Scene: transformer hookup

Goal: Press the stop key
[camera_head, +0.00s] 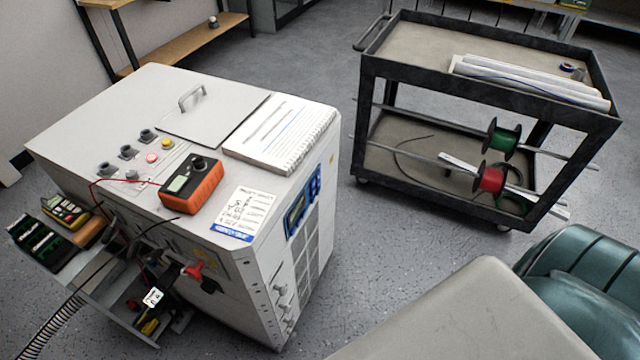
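A grey-white transformer cabinet (95,120) stands at the left. On its top are a small red button (152,157) and a yellow button (168,143), beside several dark sockets (128,152). A blue control panel (303,205) with a small display is on the cabinet's right-hand face; its keys are too small to read. An orange and black meter (192,185) lies on the top, with a red lead running left. I cannot tell which of these carries the stop key. Neither of my grippers is in view.
A notepad (285,130) and a written card (240,213) lie on the cabinet. A side shelf (120,318) holds leads and tools. A black cart (430,50) with wire spools stands at the right. A teal chair (590,270) is at lower right. Grey floor lies between cabinet and cart.

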